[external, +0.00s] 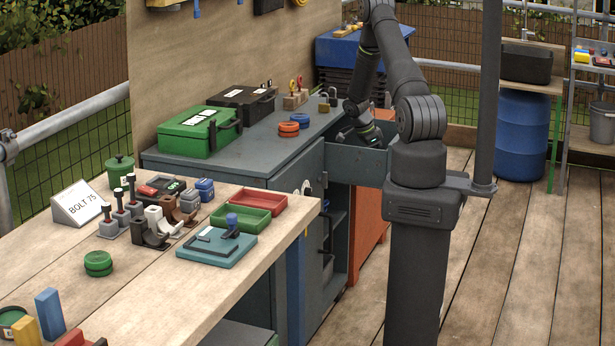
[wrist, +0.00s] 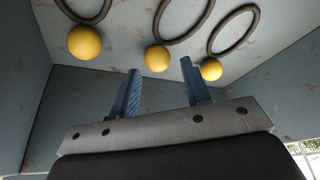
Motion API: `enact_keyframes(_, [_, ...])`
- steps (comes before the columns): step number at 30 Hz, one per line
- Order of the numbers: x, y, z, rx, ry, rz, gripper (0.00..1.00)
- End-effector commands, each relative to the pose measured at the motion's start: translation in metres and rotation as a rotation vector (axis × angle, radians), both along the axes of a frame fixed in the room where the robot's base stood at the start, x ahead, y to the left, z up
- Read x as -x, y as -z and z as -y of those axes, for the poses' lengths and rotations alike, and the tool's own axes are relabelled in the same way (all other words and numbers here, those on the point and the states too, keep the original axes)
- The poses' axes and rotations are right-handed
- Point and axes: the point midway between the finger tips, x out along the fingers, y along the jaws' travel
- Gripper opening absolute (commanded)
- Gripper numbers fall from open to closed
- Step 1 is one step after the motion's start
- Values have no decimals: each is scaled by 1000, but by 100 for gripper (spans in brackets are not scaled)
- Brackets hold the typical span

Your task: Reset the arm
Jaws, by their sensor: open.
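My gripper (wrist: 160,66) is open, its two blue fingers apart with nothing held between them. In the wrist view it is inside a grey-blue metal compartment, facing three yellow balls (wrist: 157,58) and three dark rings (wrist: 184,18). The balls lie beyond the fingertips. In the external view my arm reaches down behind the grey front panel of an open drawer (external: 356,166) in the workbench. The fingertips are hard to make out there.
A green case (external: 199,132), a black case and orange and blue rings (external: 289,128) sit on the grey bench top. The wooden table (external: 150,290) in front holds trays, blocks and a "BOLT 75" sign (external: 79,204). A blue barrel (external: 522,135) stands at right on open decking.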

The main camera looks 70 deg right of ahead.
Motion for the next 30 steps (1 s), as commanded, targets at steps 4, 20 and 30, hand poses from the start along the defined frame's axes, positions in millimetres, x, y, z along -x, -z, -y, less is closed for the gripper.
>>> enact_keyframes(4, [1, -15, -1, 0, 1, 0, 43])
enact_keyframes(20, [1, -22, -1, -3, 0, -2, 43])
enact_keyframes(30, [1, 14, -2, -5, 0, -4, 43])
